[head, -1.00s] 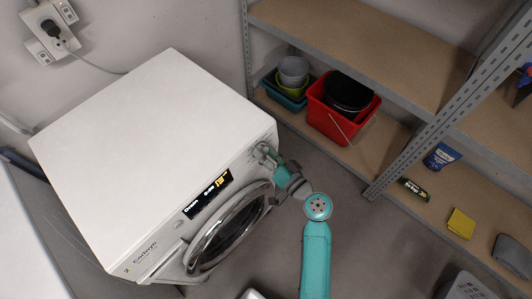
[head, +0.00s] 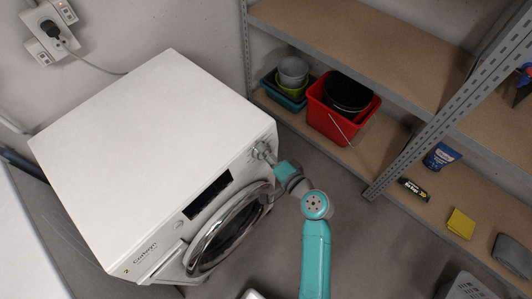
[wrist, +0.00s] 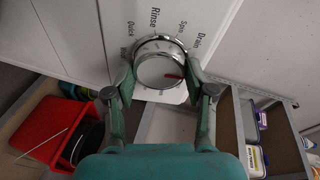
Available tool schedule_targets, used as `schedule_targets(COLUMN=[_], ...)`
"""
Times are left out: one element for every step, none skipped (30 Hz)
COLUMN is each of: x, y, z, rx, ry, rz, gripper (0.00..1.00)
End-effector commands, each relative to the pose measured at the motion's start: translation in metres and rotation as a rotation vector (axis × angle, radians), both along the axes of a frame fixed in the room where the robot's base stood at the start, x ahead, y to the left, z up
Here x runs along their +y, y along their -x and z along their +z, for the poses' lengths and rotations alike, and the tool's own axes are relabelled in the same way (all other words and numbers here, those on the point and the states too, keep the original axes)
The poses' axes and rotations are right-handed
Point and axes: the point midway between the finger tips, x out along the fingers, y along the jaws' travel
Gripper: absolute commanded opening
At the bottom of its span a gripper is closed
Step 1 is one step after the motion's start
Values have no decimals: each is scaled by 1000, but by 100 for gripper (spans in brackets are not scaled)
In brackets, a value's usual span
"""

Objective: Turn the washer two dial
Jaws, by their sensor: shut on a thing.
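The white washer (head: 150,130) stands at the left in the head view, with its round door (head: 228,230) and a dark display (head: 207,195) on its front. The silver dial (wrist: 158,70) is close up in the wrist view, with a red mark on its lower right and labels such as Rinse, Spin and Drain around it. My gripper (wrist: 160,76) has a finger on each side of the dial and is shut on it. In the head view my gripper (head: 264,152) is at the right end of the washer's panel and mostly hides the dial.
A metal shelf with brown boards stands at the right. It holds a red bucket (head: 333,122), nested pots (head: 292,72), a blue pouch (head: 439,156) and a yellow cloth (head: 461,223). Another white surface (head: 25,250) is at the left edge.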

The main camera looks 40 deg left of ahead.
Motion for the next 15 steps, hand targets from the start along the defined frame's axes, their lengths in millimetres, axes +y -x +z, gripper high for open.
schedule_targets(x=[0,0,0,0,0,0,0,0,0,0,0,0,0,0,0], y=[-1,-1,-1,-1,-1,-1,-1,-1,-1,-1,-1,-1,-1,-1,-1], z=[1,1,1,1,1,1,1,1,1,1,1,1,1,1,1], rx=[4,6,8,10,10,11,11,11,11,11,11,10,10,10,10], ry=[-1,-1,-1,-2,-2,-2,-2,-2,-2,-2,-2,-2,-2,-2,-2], rz=[-1,-1,-2,-2,-2,-2,-2,-2,-2,-2,-2,-2,-2,-2,-2], gripper=[19,19,19,19,19,19,19,19,19,19,19,19,19,19,64])
